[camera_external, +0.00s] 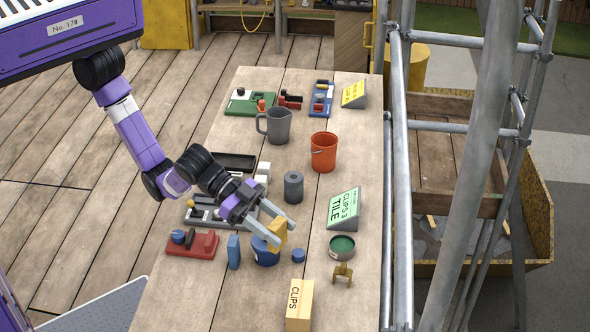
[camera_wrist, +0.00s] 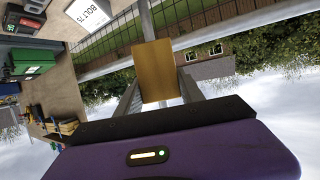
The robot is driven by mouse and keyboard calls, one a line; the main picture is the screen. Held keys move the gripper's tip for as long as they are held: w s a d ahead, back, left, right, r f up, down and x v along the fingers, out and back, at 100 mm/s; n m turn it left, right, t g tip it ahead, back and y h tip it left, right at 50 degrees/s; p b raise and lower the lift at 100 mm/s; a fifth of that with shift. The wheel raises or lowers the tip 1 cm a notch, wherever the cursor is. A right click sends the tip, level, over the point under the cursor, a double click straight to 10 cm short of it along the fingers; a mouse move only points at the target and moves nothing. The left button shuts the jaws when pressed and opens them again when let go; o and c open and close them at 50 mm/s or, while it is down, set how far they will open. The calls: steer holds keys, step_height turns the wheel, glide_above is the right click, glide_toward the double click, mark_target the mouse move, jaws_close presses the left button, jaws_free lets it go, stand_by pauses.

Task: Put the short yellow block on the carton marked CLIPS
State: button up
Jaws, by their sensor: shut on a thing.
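The short yellow block (camera_external: 278,234) is between the fingers of my gripper (camera_external: 275,226), which is shut on it. The block is held up in the air and, in the external view, appears over a blue round tin (camera_external: 263,254). In the wrist view the block (camera_wrist: 157,70) stands between the two grey fingers, with one flat face toward the camera. The carton marked CLIPS (camera_external: 299,308) is a tan-yellow box at the near end of the table. It is apart from my gripper, nearer the camera and slightly right. Nothing is seen on its top.
The wooden table (camera_external: 350,120) also holds a blue block (camera_external: 233,251), a small blue cylinder (camera_external: 298,256), a green-filled bowl (camera_external: 342,246), a brass piece (camera_external: 343,273) and a slanted sign (camera_external: 344,208). Farther back are a grey cylinder (camera_external: 293,187), an orange bucket (camera_external: 323,153) and a grey mug (camera_external: 277,126). Scaffold poles (camera_external: 399,180) line the right edge.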

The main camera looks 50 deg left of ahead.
steer(key=d+r+n+t+y, duration=0.1)
steer(key=d+r+n+t, duration=0.1)
steer(key=d+r, duration=0.4)
steer(key=n+t+y, duration=0.2)
steer(key=n+t, duration=0.1)
glide_above(301, 298)
step_height(301, 298, down, 4)
step_height(301, 298, down, 19)
steer(key=shift+f+p, duration=0.2)
steer(key=shift+p, duration=0.75)
steer(key=shift+f, duration=0.2)
steer(key=o, duration=1.3)
steer(key=shift+r, duration=0.1)
steer(key=shift+o, duration=0.2)
steer(key=shift+r, duration=0.1)
